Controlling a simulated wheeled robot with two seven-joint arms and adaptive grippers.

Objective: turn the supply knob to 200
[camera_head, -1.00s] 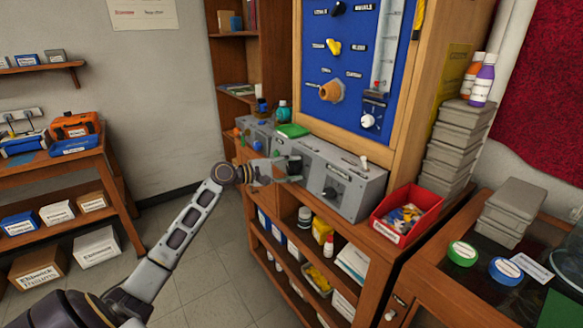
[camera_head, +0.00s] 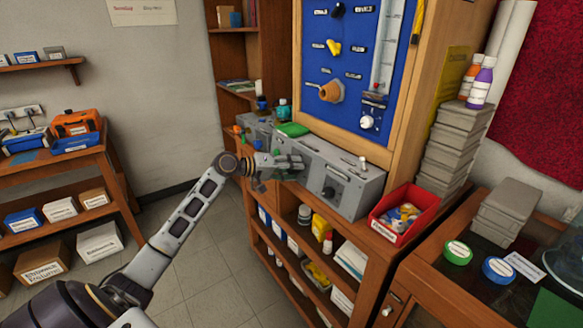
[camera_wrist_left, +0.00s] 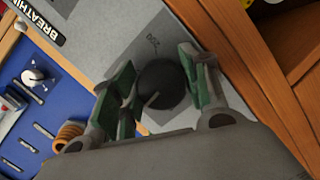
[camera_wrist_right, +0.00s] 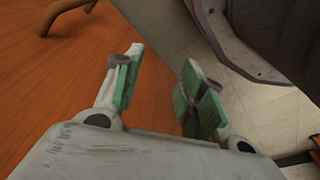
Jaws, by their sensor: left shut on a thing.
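My left gripper (camera_head: 297,163) is at the front of the grey console (camera_head: 357,191), at its left part. In the left wrist view its fingers are shut on a round black knob (camera_wrist_left: 165,84), one on each side. A light pointer line on the knob points toward the lower left of that view. A small mark (camera_wrist_left: 153,42) is printed on the grey panel beside the knob, too small to read surely. In the head view the gripper hides this knob. My right gripper (camera_wrist_right: 158,82) is open and empty in the right wrist view, above a wooden surface.
Another dark knob (camera_head: 329,191) sits on the console front, right of my left gripper. A white-tipped switch (camera_head: 363,163) stands on top of the console. A red bin (camera_head: 405,215) stands close to its right.

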